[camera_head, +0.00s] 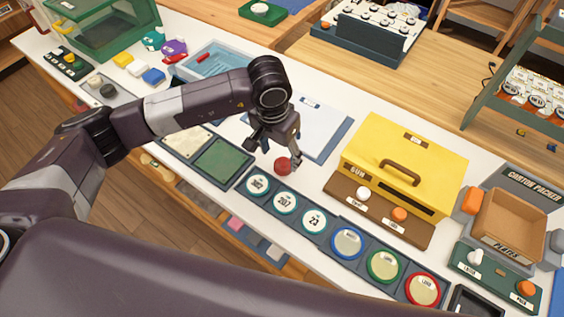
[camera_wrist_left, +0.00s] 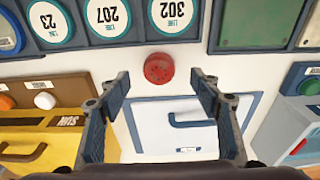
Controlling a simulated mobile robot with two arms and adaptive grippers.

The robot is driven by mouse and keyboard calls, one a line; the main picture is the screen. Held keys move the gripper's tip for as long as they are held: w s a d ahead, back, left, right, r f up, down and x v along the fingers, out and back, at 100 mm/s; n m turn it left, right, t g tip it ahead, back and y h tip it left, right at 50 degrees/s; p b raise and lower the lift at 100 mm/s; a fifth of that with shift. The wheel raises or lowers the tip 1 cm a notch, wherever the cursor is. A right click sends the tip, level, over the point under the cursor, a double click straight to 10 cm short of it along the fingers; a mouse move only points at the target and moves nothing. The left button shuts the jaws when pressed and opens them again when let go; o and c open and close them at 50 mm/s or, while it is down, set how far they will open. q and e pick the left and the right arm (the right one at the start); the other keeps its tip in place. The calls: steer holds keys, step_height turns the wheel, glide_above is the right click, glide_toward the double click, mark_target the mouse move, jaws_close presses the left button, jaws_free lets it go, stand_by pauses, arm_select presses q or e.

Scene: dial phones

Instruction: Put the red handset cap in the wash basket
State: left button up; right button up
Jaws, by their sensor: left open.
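The red handset cap (camera_head: 283,166) is a small round red piece with dots on its face. It lies on the white counter beside the row of numbered dials. My left gripper (camera_head: 275,156) points down right over it with its fingers spread. In the left wrist view the cap (camera_wrist_left: 158,68) shows just beyond and between the open fingertips (camera_wrist_left: 161,82), not held. A light blue open bin (camera_head: 213,62) with a red item in it stands behind my left arm; I cannot tell for certain if it is the wash basket. My right gripper is not in view.
A yellow box (camera_head: 405,150) with a handle stands right of the gripper. A white board with a blue edge (camera_head: 318,132) lies behind it. Numbered dials (camera_head: 285,201) and a green pad (camera_head: 222,163) are close by. A brown carton tray (camera_head: 508,226) is far right.

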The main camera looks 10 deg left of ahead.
mark_target(283, 164)
arm_select(q)
steer(key=f, duration=0.1)
steer(key=f+p, duration=0.1)
steer(key=f, duration=0.1)
steer(key=w+f+p, duration=0.1)
steer(key=shift+d+f, duration=0.2)
steer(key=shift+d, duration=0.05)
steer(key=shift+f, duration=0.3)
steer(key=shift+c, duration=0.5)
steer(key=c, duration=1.1)
steer(key=shift+r, duration=0.1)
